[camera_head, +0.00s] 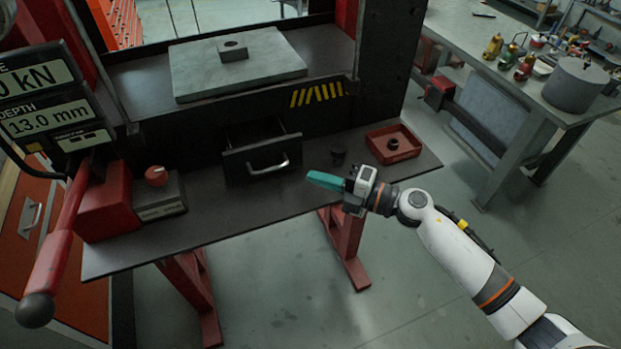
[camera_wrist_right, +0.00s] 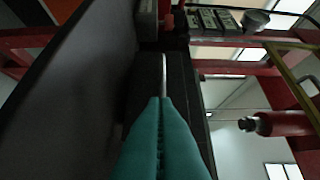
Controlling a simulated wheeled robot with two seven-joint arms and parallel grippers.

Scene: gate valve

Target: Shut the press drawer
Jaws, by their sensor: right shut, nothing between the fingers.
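The press drawer (camera_head: 262,158) is pulled part way out of the dark press front, with its opening showing behind the front panel. Its silver bar handle (camera_head: 268,167) faces me, and the handle also shows edge-on in the right wrist view (camera_wrist_right: 164,75). My right gripper (camera_head: 312,178) has teal fingers, shut with nothing between them. It is just right of the drawer front and points left towards it, apart from the handle in the head view. In the right wrist view its closed fingertips (camera_wrist_right: 159,100) line up with the handle. My left gripper is not in view.
A red-knobbed control box (camera_head: 160,193) and red lever (camera_head: 64,220) are at left. The shelf front is clear.

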